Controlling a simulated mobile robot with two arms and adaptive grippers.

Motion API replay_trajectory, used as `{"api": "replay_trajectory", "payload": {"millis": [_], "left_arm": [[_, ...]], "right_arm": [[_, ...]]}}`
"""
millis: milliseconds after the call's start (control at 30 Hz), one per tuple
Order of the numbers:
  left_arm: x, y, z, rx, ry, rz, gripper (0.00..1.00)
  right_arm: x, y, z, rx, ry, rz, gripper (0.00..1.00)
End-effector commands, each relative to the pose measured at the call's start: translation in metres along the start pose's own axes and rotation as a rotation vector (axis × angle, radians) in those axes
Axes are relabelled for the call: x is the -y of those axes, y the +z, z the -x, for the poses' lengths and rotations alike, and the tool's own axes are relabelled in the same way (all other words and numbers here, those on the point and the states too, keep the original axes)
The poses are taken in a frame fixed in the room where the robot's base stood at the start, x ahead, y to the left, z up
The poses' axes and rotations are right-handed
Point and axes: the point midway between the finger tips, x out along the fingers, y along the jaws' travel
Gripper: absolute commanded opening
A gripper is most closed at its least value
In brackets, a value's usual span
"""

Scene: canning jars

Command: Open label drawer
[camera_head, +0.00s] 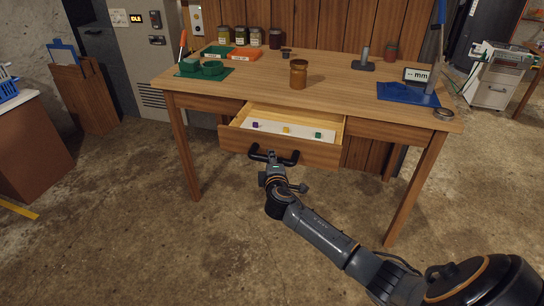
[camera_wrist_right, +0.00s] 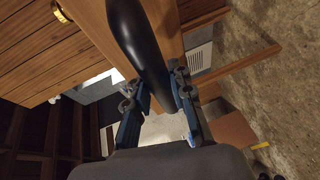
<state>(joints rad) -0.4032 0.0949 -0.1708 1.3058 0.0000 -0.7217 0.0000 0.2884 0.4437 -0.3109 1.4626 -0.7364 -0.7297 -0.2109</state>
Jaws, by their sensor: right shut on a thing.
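The label drawer (camera_head: 318,153) under the wooden table is pulled out, and its inside shows in the head view. A white liner (camera_head: 268,127) in it carries a purple (camera_head: 256,125), a yellow (camera_head: 287,130) and a green piece (camera_head: 318,135). My right gripper (camera_head: 272,161) is at the drawer front, shut on the black drawer handle (camera_head: 291,159). In the right wrist view the fingers (camera_wrist_right: 155,80) sit on both sides of the dark handle (camera_wrist_right: 135,35). My left gripper is not in view.
The floor in front is clear apart from my right arm.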

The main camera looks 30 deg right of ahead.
Motion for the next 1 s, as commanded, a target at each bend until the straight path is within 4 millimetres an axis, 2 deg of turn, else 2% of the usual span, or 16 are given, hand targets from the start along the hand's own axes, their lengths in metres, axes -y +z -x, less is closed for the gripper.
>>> {"api": "replay_trajectory", "payload": {"millis": [533,567,633,667,1000], "left_arm": [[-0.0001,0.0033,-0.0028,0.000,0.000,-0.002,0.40],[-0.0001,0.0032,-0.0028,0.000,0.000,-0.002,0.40],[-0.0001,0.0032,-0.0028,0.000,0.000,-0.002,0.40],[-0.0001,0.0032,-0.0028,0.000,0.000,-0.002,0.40],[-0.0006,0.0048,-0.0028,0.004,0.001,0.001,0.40]], "right_arm": [[0.0013,-0.0008,0.0034,0.002,-0.001,0.000,0.00],[0.0012,-0.0008,0.0034,0.002,-0.001,0.000,0.28],[0.0012,-0.0008,0.0034,0.001,0.000,0.000,0.42],[0.0011,-0.0009,0.0034,0.001,0.000,0.000,0.46],[0.0010,-0.0012,0.0055,0.000,0.000,0.000,0.46]]}}
